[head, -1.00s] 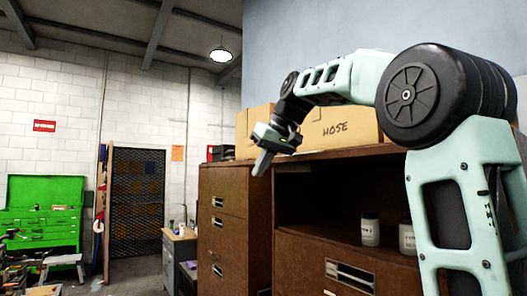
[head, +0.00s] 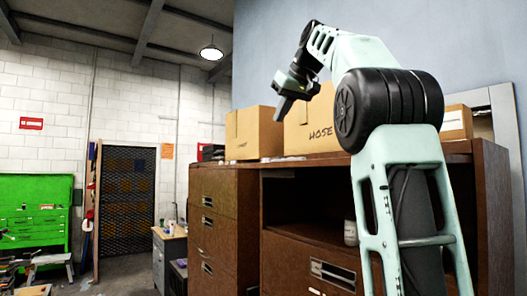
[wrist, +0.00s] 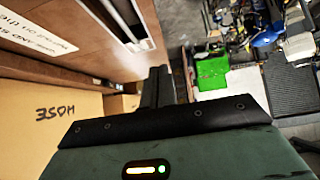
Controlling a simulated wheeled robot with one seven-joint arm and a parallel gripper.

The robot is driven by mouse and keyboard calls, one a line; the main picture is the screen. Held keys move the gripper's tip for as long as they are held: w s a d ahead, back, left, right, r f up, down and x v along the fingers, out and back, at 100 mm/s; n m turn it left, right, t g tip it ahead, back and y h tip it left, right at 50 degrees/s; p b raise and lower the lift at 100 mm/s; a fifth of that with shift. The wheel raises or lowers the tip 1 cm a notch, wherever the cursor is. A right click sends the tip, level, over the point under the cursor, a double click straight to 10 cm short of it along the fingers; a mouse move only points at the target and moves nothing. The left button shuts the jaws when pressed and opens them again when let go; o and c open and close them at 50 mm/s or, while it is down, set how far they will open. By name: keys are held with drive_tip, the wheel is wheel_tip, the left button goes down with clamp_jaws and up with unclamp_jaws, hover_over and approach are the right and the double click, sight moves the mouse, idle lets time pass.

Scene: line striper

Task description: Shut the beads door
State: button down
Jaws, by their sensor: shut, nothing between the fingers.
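The brown cabinet's open compartment (head: 308,222) is dark inside, with a white-lidded jar (head: 350,233) in it. No door panel covers its front; I cannot make out the beads door itself, and my arm hides the compartment's right part. My gripper (head: 279,112) is shut and empty, raised above the cabinet top in front of the cardboard boxes. In the wrist view, my shut fingers (wrist: 157,85) point toward the floor side, with the brown cabinet front (wrist: 85,35) at upper left.
A HOSE box (head: 318,130) and another cardboard box (head: 254,133) stand on the cabinet top. A smaller box (head: 456,122) is at right. Drawers (head: 331,273) sit below the compartment.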

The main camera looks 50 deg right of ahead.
drive_tip(key=x, duration=0.8)
drive_tip(key=shift+w+f+p, duration=0.15)
drive_tip(key=shift+w+p, duration=0.05)
drive_tip(key=shift+p, duration=0.15)
wheel_tip(320, 180, down, 2)
drive_tip(key=shift+w+f, duration=0.1)
drive_tip(key=shift+w, duration=0.1)
drive_tip(key=shift+f, duration=1.05)
drive_tip(key=shift+f, duration=0.15)
